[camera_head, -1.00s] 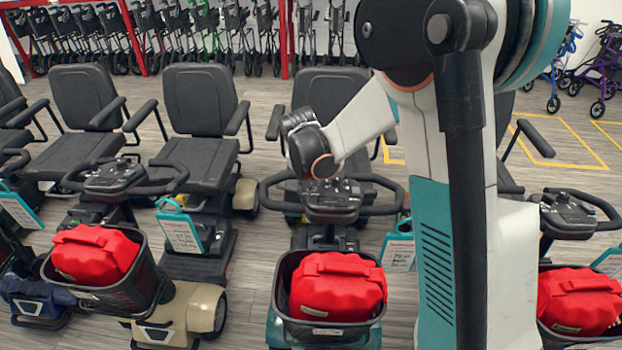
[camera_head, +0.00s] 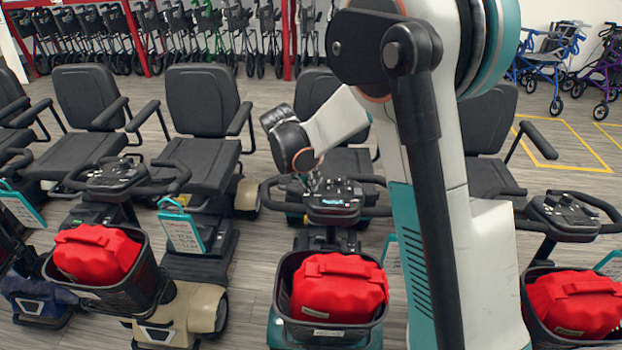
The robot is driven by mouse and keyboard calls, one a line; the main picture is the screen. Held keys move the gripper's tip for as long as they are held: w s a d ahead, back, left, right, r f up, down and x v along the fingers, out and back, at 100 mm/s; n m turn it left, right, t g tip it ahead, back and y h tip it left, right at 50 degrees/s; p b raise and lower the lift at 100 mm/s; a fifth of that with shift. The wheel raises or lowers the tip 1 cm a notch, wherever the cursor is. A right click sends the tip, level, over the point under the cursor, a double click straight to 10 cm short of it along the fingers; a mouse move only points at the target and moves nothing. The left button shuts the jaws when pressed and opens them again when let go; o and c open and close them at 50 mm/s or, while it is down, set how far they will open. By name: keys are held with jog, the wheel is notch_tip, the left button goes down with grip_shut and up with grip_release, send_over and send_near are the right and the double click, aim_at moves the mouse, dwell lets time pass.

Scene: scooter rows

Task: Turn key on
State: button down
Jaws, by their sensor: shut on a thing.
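The middle scooter's control console (camera_head: 333,203) sits between its black handlebars, above the front basket. A small pale-blue lit patch shows on it. My gripper (camera_head: 312,184) points down at the console's upper left, below my dark wrist. Its fingers are small in the picture and close together, shut on what looks like the key at the console. The key itself is too small and too covered by the fingers to make out, so I cannot tell its angle.
A red bag (camera_head: 338,288) fills the middle scooter's black basket (camera_head: 283,300). Other scooters stand close on both sides, with a left console (camera_head: 115,177) and a right console (camera_head: 562,213). Folded walkers (camera_head: 225,35) line the back wall. Bare floor (camera_head: 258,245) shows between scooters.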

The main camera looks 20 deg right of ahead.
jog(key=c, duration=1.6)
grip_release()
jog(key=v, duration=1.2)
